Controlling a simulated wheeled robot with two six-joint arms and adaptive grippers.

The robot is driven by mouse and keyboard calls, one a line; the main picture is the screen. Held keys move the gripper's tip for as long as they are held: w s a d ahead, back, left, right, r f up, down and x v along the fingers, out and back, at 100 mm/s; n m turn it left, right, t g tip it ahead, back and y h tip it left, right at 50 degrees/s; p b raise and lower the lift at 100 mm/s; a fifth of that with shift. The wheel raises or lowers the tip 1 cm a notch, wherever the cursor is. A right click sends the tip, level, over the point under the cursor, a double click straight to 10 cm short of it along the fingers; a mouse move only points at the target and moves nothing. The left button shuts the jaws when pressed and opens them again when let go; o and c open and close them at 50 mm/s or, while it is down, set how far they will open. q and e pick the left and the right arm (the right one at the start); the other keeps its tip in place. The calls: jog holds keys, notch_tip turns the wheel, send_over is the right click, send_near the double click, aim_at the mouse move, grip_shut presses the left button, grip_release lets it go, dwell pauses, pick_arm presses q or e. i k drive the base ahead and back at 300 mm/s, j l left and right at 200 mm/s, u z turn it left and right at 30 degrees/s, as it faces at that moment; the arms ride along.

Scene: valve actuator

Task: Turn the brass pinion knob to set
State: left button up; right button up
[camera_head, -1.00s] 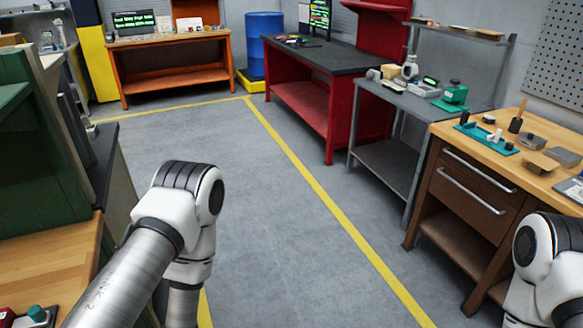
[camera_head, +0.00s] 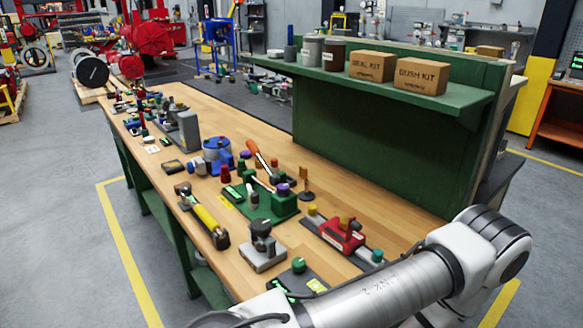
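A red actuator-like device (camera_head: 342,238) lies on the wooden workbench (camera_head: 390,212), toward its near right part. It has a brownish, brass-looking knob (camera_head: 348,224) on top, a yellow piece at its left end and a teal knob (camera_head: 377,257) at its right end. I cannot tell for sure that the brownish knob is the brass pinion knob, and its setting marks are too small to read. One of my arms crosses the bottom right, in front of the bench's near end. Neither of my grippers is in view.
Near the red device stand a green fixture with a purple knob (camera_head: 272,200), a grey block with a black knob (camera_head: 262,246) and a yellow cylinder device (camera_head: 205,215). A green shelf (camera_head: 400,90) with boxes rises behind. Open floor (camera_head: 60,240) lies left of the bench.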

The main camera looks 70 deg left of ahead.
aim_at(344, 220)
jog(key=j+u, duration=0.15)
jog(key=u, duration=1.6)
jog(key=i+l, duration=0.05)
jog(key=l, duration=0.05)
